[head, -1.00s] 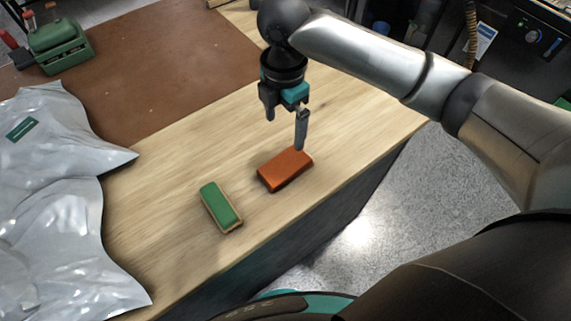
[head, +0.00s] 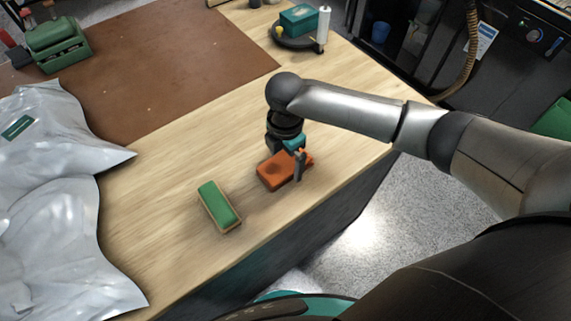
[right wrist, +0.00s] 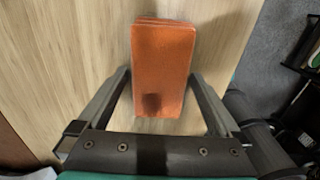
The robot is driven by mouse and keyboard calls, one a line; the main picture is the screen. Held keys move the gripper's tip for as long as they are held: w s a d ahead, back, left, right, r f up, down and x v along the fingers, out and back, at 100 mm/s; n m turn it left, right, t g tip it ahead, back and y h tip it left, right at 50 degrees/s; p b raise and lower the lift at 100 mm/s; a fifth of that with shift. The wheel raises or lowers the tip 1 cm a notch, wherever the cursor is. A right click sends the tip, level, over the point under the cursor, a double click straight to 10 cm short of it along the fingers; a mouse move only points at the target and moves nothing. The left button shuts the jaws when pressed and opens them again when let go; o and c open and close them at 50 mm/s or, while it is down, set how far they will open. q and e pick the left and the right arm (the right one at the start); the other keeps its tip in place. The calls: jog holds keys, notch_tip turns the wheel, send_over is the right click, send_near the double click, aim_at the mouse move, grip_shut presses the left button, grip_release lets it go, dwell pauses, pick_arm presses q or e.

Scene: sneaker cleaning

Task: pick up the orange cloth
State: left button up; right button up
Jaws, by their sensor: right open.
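The orange cloth (head: 272,176) is a folded, flat rectangular block lying on the wooden table, near its front edge. In the right wrist view the cloth (right wrist: 163,60) lies between the fingers and reaches beyond them, with a gap on either side. My right gripper (head: 288,167) is open and down at the cloth, one finger showing on its near right side; the other finger is hidden in the head view. The right gripper also shows in the right wrist view (right wrist: 160,88). My left gripper is not in view.
A green-topped brush or block (head: 219,205) lies left of the cloth. Crumpled grey plastic bags (head: 60,190) cover the table's left side. A brown mat (head: 140,65), a green box-like tool (head: 57,45) and a round dark tray (head: 295,42) are farther back. Bare wood surrounds the cloth.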

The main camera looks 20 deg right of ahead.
aim_at(285, 162)
jog(key=shift+f, duration=0.65)
jog(key=c, duration=1.1)
jog(key=shift+c, duration=0.2)
jog(key=shift+r, duration=0.15)
notch_tip(285, 162, up, 20)
jog(key=p, duration=0.2)
